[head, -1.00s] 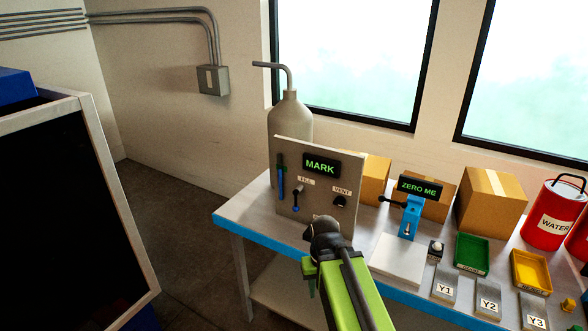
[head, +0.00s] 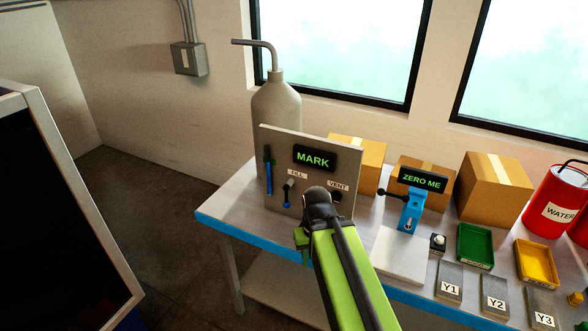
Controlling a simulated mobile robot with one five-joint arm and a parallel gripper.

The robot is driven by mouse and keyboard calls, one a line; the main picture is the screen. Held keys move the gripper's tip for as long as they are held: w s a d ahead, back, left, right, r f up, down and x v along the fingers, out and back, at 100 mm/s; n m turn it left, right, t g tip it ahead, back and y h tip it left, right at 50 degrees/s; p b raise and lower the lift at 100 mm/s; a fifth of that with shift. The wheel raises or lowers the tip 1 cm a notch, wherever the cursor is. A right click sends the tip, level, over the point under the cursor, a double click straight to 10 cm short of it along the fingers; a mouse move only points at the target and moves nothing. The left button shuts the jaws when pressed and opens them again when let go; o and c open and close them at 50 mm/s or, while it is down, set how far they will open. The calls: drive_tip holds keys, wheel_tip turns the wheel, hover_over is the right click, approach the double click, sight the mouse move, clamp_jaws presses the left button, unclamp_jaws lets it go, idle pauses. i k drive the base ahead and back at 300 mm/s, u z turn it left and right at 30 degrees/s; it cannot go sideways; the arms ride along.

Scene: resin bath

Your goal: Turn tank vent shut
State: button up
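The grey tank panel (head: 283,146) stands upright at the left end of the table, in front of the grey tank (head: 277,105). The black VENT knob (head: 337,196) is on the panel's right side under its label, partly hidden by my gripper. The FILL lever (head: 288,192) is left of it and points downward. A screen (head: 314,158) above reads MARK. My gripper (head: 318,197) appears just in front of the panel, left of the vent knob. Its fingers face away from the camera, so their opening is hidden. I cannot tell whether it touches the panel.
A blue stand (head: 411,210) with a ZERO ME screen (head: 422,181) is right of the panel. Cardboard boxes (head: 496,190), a green tray (head: 474,246), a yellow tray (head: 536,262) and a red WATER can (head: 555,205) fill the right side. A dark framed board (head: 50,210) stands at left.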

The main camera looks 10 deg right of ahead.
sight(336, 196)
drive_tip(key=u, duration=0.7)
drive_tip(key=k, duration=0.65)
drive_tip(key=u, duration=0.65)
